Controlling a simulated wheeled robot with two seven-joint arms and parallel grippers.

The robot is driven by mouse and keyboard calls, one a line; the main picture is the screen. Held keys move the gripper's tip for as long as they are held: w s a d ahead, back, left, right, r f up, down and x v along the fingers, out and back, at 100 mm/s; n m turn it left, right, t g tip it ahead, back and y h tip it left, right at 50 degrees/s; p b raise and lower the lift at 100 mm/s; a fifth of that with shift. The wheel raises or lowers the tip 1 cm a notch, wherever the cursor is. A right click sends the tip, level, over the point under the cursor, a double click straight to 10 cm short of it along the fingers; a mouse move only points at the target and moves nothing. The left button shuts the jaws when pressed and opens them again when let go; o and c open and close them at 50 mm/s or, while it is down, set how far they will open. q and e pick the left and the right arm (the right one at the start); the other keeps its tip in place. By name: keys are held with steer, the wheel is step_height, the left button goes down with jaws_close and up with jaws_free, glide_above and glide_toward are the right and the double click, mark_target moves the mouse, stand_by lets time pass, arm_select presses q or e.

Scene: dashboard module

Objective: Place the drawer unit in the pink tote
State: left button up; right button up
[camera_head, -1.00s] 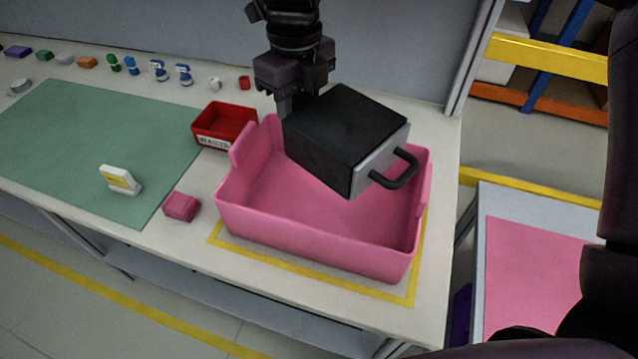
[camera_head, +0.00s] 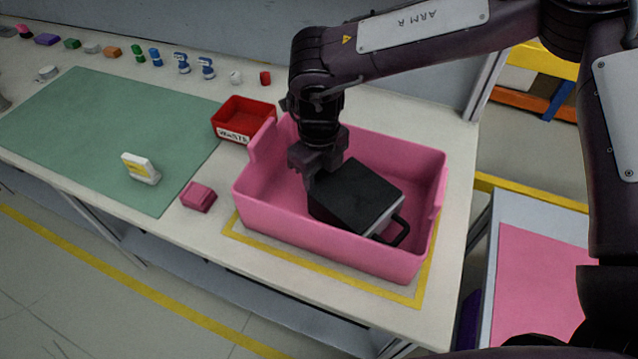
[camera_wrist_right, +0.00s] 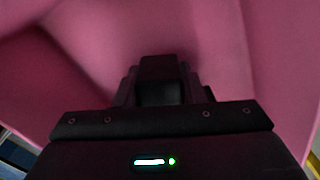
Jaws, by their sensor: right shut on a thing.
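The drawer unit (camera_head: 357,196) is a black box with a light front and a black handle, the front facing the lower right. It is tilted inside the pink tote (camera_head: 310,238), with most of its body below the rim; I cannot tell whether it touches the tote's floor. My right gripper (camera_head: 312,180) is shut on the drawer unit's left end. In the right wrist view pink tote walls (camera_wrist_right: 90,40) surround the dark gripper (camera_wrist_right: 160,85), and the drawer unit is not clearly distinguishable there. My left gripper is not in view.
A red bin (camera_head: 243,119) stands close to the tote's back left. Several small parts line the back edge. A side table (camera_head: 535,270) stands right.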

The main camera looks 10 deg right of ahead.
step_height(320, 180, down, 3)
steer(key=shift+r, duration=0.15)
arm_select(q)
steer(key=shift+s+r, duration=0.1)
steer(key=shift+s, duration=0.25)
arm_select(e)
steer(key=shift+f, duration=0.25)
steer(key=o, duration=1.2)
steer(key=shift+f, duration=0.15)
steer(key=shift+o, duration=0.2)
steer(key=shift+r, duration=0.6)
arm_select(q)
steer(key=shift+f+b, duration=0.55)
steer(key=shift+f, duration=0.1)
arm_select(e)
step_height(320, 180, up, 11)
steer(key=shift+r, duration=0.1)
